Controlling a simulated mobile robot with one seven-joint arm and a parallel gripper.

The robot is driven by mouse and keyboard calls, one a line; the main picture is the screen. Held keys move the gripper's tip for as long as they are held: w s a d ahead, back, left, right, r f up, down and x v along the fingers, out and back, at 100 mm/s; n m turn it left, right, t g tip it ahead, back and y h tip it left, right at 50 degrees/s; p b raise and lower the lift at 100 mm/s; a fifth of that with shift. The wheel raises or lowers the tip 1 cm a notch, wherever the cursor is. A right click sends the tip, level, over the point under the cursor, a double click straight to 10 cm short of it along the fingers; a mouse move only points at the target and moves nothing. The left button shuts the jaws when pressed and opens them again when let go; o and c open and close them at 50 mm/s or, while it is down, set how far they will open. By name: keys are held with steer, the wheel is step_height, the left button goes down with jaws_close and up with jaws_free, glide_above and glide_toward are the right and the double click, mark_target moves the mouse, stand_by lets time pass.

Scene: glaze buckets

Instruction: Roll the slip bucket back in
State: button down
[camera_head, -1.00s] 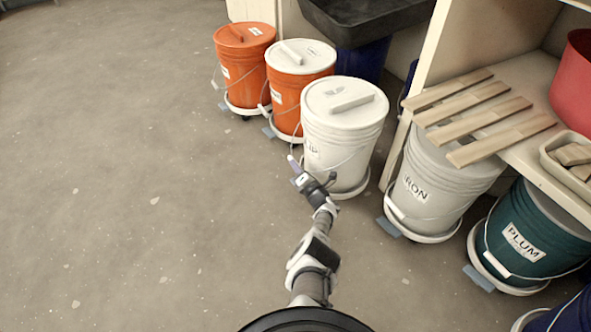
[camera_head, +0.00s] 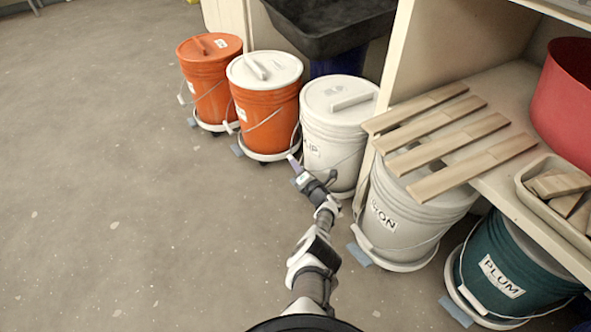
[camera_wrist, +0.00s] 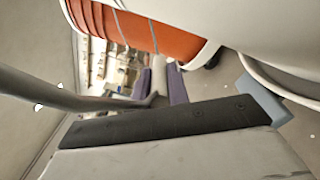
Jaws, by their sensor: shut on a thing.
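The slip bucket (camera_head: 335,125) is white with a white lid and a label partly hidden, reading "IP". It stands upright on a white wheeled dolly (camera_head: 346,194), between an orange bucket and the white "ON" bucket. My gripper (camera_head: 294,163) is at its front left side, low by the label. In the wrist view my purple fingertips (camera_wrist: 168,84) are shut on a pale handle grip (camera_wrist: 158,76), which appears to be the slip bucket's. The slip bucket's white side (camera_wrist: 265,30) fills the upper right there. Its wheels are mostly hidden.
Orange buckets (camera_head: 267,112) (camera_head: 208,85) stand at left on dollies. The "ON" bucket (camera_head: 405,215) and teal PLUM bucket (camera_head: 505,270) stand at right under a shelf with wooden slats (camera_head: 440,135). A dark sink (camera_head: 330,25) is behind. The floor (camera_head: 110,190) at left is clear.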

steer(key=shift+w+d+r, duration=0.15)
steer(key=shift+w+d, duration=0.3)
steer(key=shift+w, duration=0.1)
steer(key=c, duration=1.3)
jaws_free()
steer(key=shift+d, duration=0.1)
steer(key=shift+c, duration=0.2)
